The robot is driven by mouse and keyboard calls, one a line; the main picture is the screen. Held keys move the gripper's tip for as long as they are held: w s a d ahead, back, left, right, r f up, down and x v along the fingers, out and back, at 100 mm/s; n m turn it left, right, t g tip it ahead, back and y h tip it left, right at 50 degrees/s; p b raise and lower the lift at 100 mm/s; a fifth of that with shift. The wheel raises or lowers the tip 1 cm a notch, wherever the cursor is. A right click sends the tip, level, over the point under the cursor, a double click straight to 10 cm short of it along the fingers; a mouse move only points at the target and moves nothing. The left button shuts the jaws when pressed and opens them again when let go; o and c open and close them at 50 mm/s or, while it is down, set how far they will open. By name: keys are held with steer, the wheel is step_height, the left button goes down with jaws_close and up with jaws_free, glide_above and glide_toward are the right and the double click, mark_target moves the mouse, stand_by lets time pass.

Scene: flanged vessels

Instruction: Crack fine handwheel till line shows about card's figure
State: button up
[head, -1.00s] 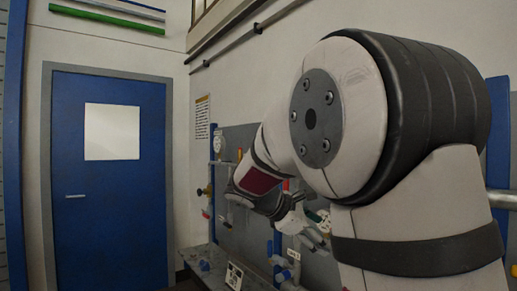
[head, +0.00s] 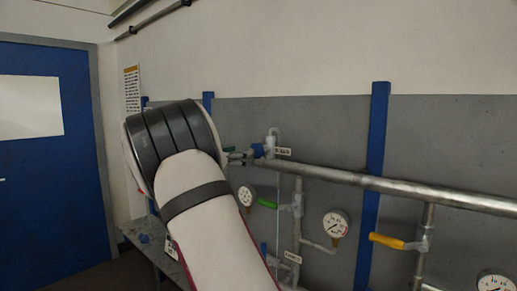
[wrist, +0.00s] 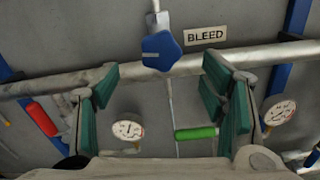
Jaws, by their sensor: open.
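A blue lobed handwheel (wrist: 161,51) sits on a valve at the pipe, beside a BLEED label (wrist: 205,35). It also shows in the head view (head: 258,150), by the same label (head: 283,152). Whether this is the fine handwheel I cannot tell. My gripper (wrist: 160,82) is open and empty, its green pads either side of the handwheel's line and apart from it. In the head view my arm hides most of the gripper. Dial gauges (wrist: 127,129) (wrist: 280,115) have unreadable needles.
A thick horizontal pipe (head: 430,195) crosses the grey panel. A green lever (head: 267,203), a yellow lever (head: 387,241) and a red lever (wrist: 42,119) stick out nearby. A blue post (head: 373,175) stands right of the handwheel. A blue door (head: 55,200) is at left.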

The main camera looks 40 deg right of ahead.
mark_target(257, 149)
steer(key=d, duration=0.6)
steer(key=d+p, duration=0.1)
steer(key=d, duration=0.2)
steer(key=shift+w+d, duration=0.1)
steer(key=shift+w, duration=0.25)
steer(key=c, duration=1.1)
